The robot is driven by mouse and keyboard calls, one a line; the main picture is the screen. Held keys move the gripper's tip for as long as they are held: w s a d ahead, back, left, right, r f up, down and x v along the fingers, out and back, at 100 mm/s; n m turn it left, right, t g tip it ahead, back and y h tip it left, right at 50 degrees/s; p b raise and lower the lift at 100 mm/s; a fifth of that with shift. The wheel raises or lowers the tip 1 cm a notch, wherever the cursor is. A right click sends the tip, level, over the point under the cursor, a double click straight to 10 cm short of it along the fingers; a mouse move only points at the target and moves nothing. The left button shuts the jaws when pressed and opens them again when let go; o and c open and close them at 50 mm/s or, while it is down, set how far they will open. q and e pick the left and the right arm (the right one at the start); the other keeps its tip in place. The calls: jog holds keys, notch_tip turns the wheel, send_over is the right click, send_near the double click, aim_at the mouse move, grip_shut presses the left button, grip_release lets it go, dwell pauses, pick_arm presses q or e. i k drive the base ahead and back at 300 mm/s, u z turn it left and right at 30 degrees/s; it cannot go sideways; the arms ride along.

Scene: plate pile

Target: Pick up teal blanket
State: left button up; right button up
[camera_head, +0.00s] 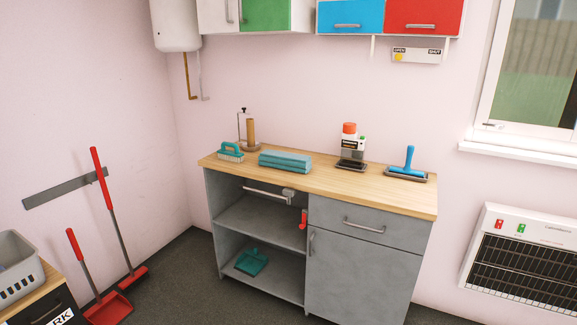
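The teal blanket (285,161) lies folded in a flat stack on the wooden countertop (375,190) of a grey cabinet. It sits left of the counter's middle, right of a teal scrubbing brush (231,152) and apart from the other things. Its top and front side are visible and nothing covers it. Neither of my grippers shows in the head view.
On the counter are a paper-towel-type holder (250,137), a black-and-white dispenser with orange top (350,147) and a blue-handled tool on a tray (408,165). Below are open shelves with a teal dustpan (251,261). A grey basket (20,270) stands left. Floor before the cabinet is partly visible.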

aim_at(301, 163)
jog(key=z, duration=0.65)
jog(key=i, duration=0.7)
jog(key=z, duration=0.7)
jog(key=i, duration=1.05)
jog(key=u, duration=0.4)
